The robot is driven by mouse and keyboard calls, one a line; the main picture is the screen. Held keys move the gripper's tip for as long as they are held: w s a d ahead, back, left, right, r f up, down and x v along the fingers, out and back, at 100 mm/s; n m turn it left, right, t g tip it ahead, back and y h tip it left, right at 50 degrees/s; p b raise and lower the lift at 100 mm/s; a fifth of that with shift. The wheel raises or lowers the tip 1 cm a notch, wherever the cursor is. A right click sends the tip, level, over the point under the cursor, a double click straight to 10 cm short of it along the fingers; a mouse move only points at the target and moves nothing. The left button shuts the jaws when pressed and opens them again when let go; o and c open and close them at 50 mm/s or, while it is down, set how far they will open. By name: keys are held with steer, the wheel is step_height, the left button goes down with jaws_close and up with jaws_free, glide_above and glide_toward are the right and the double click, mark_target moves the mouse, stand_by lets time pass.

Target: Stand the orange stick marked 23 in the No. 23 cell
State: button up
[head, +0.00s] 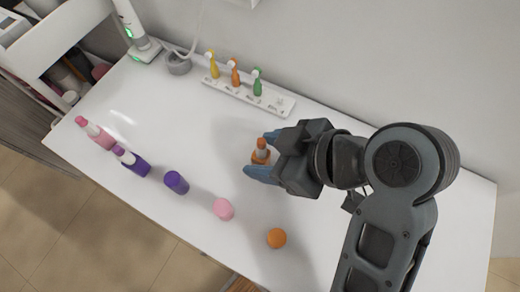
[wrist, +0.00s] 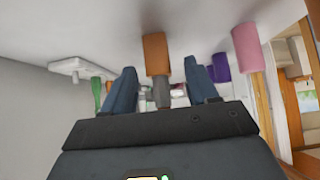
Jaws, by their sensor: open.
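An orange stick (head: 261,156) stands upright on the white table, between the two fingers of my gripper (head: 262,153). The fingers are open, one on each side, and no grip shows. In the wrist view, which looks upside down, the stick (wrist: 156,54) is between the fingers, with a narrower greyish end toward the palm. I cannot read a number on it. The white rack (head: 283,104) lies along the back of the table. It holds a yellow, an orange and a green stick, and its right end is empty. Its labels are too small to read surely.
Near the front are an orange round cap (head: 276,238), a pink cap (head: 223,208) and a purple cap (head: 176,183). A purple bottle (head: 132,163) and a pink bottle (head: 96,133) lie farther left. A white device (head: 140,47) stands at the back-left corner. The table between stick and rack looks clear.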

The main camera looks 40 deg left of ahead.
steer(key=shift+x, duration=0.95)
jaws_close()
steer(key=shift+r, duration=0.15)
